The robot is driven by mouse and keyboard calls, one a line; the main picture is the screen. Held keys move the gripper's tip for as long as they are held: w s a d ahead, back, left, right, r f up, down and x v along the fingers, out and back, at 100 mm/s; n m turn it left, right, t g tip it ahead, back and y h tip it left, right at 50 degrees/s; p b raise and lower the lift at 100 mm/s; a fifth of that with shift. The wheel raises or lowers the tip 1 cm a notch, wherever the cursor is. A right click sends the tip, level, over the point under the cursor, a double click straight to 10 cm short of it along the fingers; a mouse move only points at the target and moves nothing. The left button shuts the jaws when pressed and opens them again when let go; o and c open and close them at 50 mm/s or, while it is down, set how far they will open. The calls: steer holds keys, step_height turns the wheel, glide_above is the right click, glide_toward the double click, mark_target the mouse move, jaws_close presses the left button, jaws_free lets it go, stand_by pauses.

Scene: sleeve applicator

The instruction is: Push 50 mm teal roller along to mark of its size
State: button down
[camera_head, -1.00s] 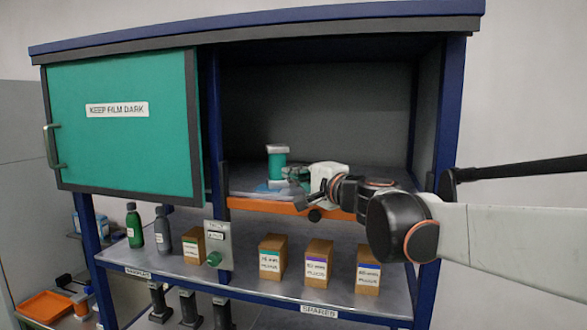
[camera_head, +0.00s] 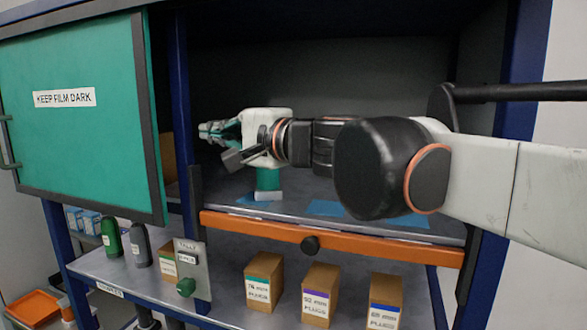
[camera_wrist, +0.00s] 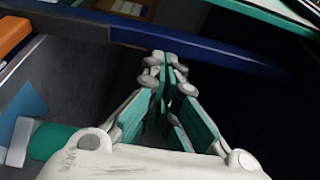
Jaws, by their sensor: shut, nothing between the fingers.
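The teal roller (camera_head: 267,182) stands upright on the cabinet shelf, with a pale band at its foot; its upper part is hidden behind my gripper. In the wrist view the roller (camera_wrist: 50,142) shows at the lower left, beside the gripper's body, partly covered by it. My gripper (camera_head: 205,131) is shut and empty, in front of the roller and pointing left; its closed fingertips also show in the wrist view (camera_wrist: 165,62). Blue marks lie on the shelf: one (camera_head: 246,199) by the roller's foot and another (camera_head: 326,208) to its right. I cannot read their sizes.
An orange rail with a dark knob (camera_head: 335,239) runs along the shelf front. A blue post (camera_head: 178,110) and the teal door marked KEEP FILM DARK (camera_head: 75,130) stand to the left. Boxes of plugs (camera_head: 321,292) stand on the lower shelf.

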steer(key=w+d+p, duration=0.3)
steer(key=w+d, duration=0.8)
steer(key=d, duration=0.4)
step_height(320, 180, down, 10)
steer(key=shift+a+r, duration=0.15)
steer(key=shift+s+a+p, duration=0.4)
steer(key=shift+a+p, duration=0.05)
steer(key=shift+p, duration=0.1)
steer(key=shift+s+a, duration=0.95)
steer(key=shift+a, duration=0.3)
steer(key=shift+w, duration=0.1)
steer(key=shift+w+d+f, duration=0.1)
steer(key=shift+w+f, duration=0.05)
steer(key=shift+f, duration=0.05)
